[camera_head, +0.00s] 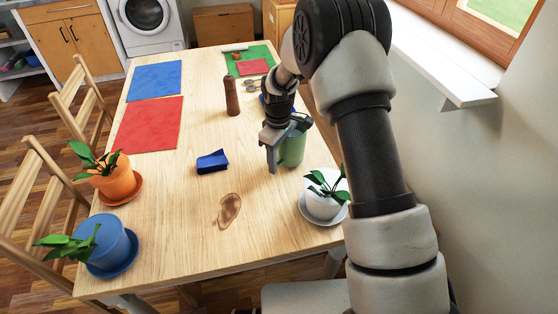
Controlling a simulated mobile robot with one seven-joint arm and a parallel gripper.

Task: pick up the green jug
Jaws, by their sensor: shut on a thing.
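The green jug (292,150) stands on the wooden table (190,210) right of centre, close to the table's right edge. My gripper (277,158) is shut on the jug at its near left side. My arm comes in from the right and hides the top part of the jug. The jug looks upright; I cannot tell whether its base touches the table.
A white plant pot (325,203) is close on the right, a blue block-like thing (212,161) to the left. A brown mill (231,97) stands behind. A brown spoon-like thing (229,209) lies in front. Red (149,125) and blue mats (155,81) lie left.

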